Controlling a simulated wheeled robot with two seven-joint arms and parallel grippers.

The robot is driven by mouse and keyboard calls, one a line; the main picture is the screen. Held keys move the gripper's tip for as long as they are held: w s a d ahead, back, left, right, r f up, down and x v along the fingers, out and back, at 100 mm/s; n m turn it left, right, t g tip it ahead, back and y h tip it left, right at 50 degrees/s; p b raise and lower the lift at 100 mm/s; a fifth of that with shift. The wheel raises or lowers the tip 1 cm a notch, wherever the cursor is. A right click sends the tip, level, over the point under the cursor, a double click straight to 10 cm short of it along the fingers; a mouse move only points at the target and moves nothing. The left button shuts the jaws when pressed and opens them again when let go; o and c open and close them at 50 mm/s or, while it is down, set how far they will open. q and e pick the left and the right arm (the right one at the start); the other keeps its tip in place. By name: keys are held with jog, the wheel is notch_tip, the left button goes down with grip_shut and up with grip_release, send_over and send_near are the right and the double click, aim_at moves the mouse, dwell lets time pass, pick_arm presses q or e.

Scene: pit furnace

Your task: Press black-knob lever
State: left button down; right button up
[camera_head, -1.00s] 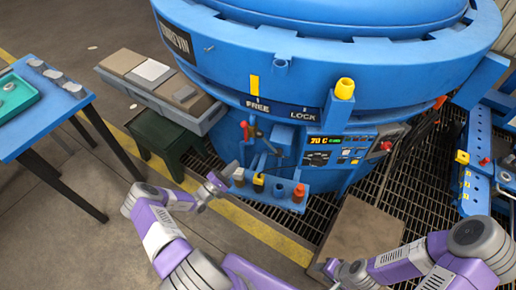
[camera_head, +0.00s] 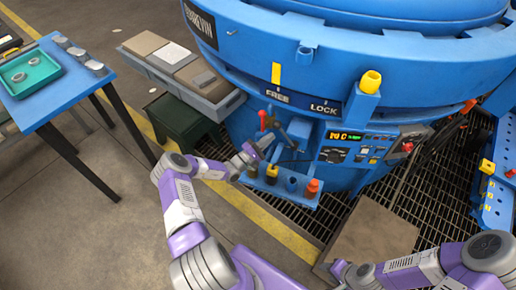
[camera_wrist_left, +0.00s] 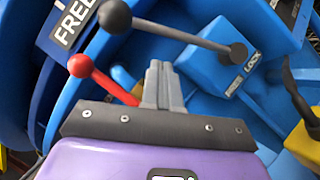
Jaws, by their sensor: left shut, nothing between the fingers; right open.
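In the left wrist view the black-knob lever has a black knob (camera_wrist_left: 114,17) on a grey rod that runs right to a pivot on a blue block marked FREE and LOCK (camera_wrist_left: 222,72). A red-knob lever (camera_wrist_left: 80,65) slants below it to the left. My left gripper (camera_wrist_left: 160,68) is shut and empty, its tips just below the grey rod; contact cannot be told. In the head view my left gripper (camera_head: 248,153) is beside the furnace front, below the red knob (camera_head: 263,117). My right gripper (camera_head: 337,270) is open and empty at the lower edge, away from the levers.
A blue shelf (camera_head: 283,191) with several small coloured items stands close under my left gripper. The furnace control panel (camera_head: 366,148) is to the right. A blue table (camera_head: 60,100) with a green tray (camera_head: 30,92) is at left. Open grating (camera_head: 425,175) lies at right.

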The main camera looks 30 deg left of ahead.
pick_arm(q)
jog(key=shift+w+d+r, duration=0.25)
jog(key=shift+d+r, duration=0.15)
jog(key=shift+d, duration=0.2)
jog(key=shift+w+d+r, duration=0.25)
jog(key=shift+d+r, duration=0.15)
jog(key=shift+d, duration=0.15)
pick_arm(e)
jog(key=shift+f, duration=0.2)
jog(key=shift+r, duration=0.15)
